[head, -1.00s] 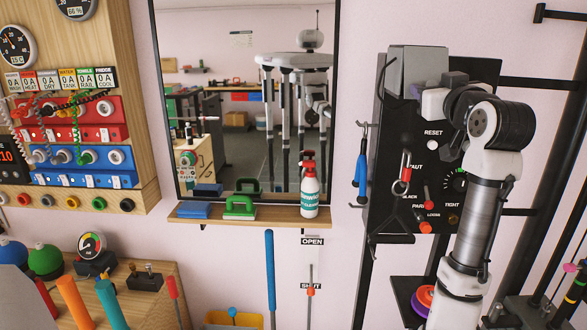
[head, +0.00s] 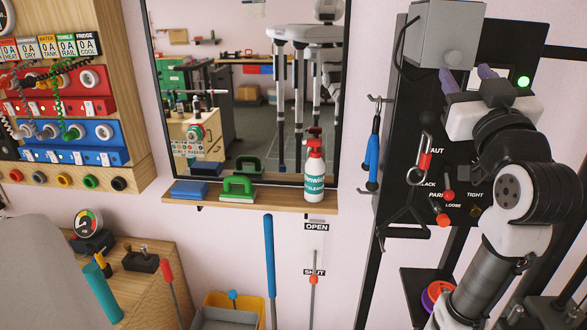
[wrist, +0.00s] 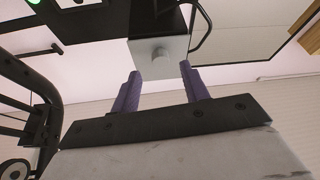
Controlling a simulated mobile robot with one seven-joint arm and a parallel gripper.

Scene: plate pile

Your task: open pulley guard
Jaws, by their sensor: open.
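A grey box with a round knob, which looks like the pulley guard (head: 440,28), is fixed at the top of the black panel (head: 415,150). It appears closed, and its inside is hidden. In the wrist view the guard (wrist: 175,72) is straight ahead, with its knob (wrist: 160,52) facing me. My gripper (head: 468,76) is open and empty, with its two purple fingers pointing up just below the knob. In the wrist view my gripper (wrist: 163,84) has its fingers on either side of the knob's line, apart from it.
A lit green lamp (head: 523,81) is right of the gripper. Red-handled levers (head: 442,220) and a blue-handled tool (head: 372,158) are lower down. A mirror (head: 250,110) and a shelf (head: 265,198) with a spray bottle (head: 314,175) are left.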

